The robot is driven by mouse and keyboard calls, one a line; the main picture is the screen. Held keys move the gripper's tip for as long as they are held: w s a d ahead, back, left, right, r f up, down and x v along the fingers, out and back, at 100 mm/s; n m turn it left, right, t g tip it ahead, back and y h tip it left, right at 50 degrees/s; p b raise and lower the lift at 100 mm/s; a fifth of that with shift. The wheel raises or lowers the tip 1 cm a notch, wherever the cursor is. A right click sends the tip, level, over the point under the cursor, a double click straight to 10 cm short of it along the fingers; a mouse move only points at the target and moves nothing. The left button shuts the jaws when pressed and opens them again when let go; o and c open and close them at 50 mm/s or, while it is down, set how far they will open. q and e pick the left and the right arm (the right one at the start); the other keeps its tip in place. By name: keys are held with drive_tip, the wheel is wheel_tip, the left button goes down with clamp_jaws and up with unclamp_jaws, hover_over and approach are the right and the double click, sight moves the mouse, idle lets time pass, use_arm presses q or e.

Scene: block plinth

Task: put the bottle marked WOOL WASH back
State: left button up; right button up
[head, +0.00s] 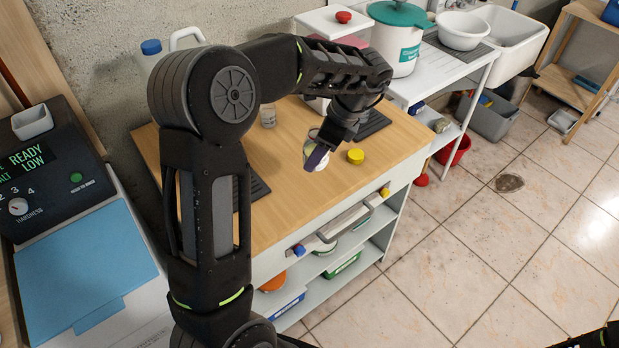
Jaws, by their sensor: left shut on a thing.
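My left gripper (322,152) hangs over the wooden worktop (277,190) and is shut on a small white container (311,152) with a dark purple patch. The gripper hides much of this container, and I cannot tell if it touches the worktop. No WOOL WASH lettering is readable in the head view. A white jug with a blue cap (151,47) stands at the back left, partly behind my left arm. My right gripper is out of view.
A yellow lid (355,156) lies right of the left gripper. A small clear jar (268,115) stands behind it. Dark ribbed mats lie on the worktop. Shelves below hold several items. A green-lidded tub (397,45) and white bowl (462,30) stand at the back right.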

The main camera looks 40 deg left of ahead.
use_arm(q)
drive_tip(key=shift+s+a+r, duration=0.15)
drive_tip(key=shift+a+r, duration=0.4)
drive_tip(key=shift+a, duration=0.25)
drive_tip(key=shift+f+p, duration=0.45)
drive_tip(key=shift+f, duration=2.75)
drive_tip(key=shift+f+p, duration=0.3)
drive_tip(key=shift+f, duration=1.55)
drive_tip(key=o, duration=1.7)
drive_tip(key=shift+f, duration=0.15)
drive_tip(key=shift+c, duration=0.2)
